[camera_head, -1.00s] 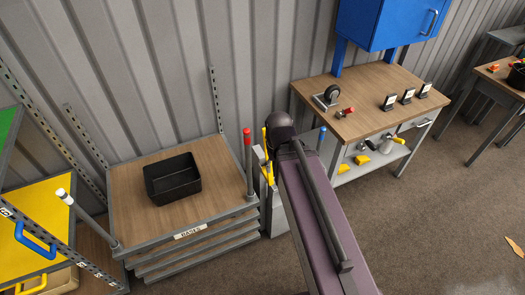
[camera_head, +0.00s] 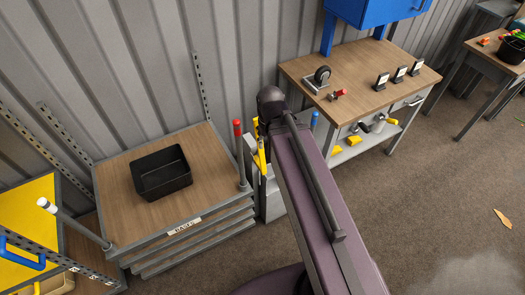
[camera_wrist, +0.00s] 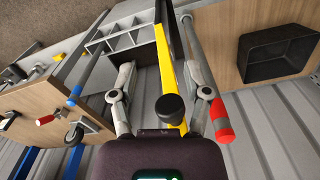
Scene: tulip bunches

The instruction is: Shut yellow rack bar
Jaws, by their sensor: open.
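The yellow rack bar (camera_wrist: 168,80) runs lengthwise between my gripper's fingers in the wrist view, with a dark knob (camera_wrist: 170,108) near its lower end. In the head view, part of the yellow bar (camera_head: 259,150) shows just left of my arm's dark wrist. My gripper (camera_wrist: 158,62) is open, with one finger on each side of the bar. I cannot tell whether either finger touches it. In the head view the arm hides most of the gripper and of the rack behind it.
A red-capped post (camera_head: 238,145) stands close to the left, at the corner of a wooden-topped rack (camera_head: 120,200) carrying a black bin (camera_head: 161,172). A blue-capped bar (camera_head: 314,121) and a workbench (camera_head: 350,80) are to the right. Open floor (camera_head: 430,190) lies at right.

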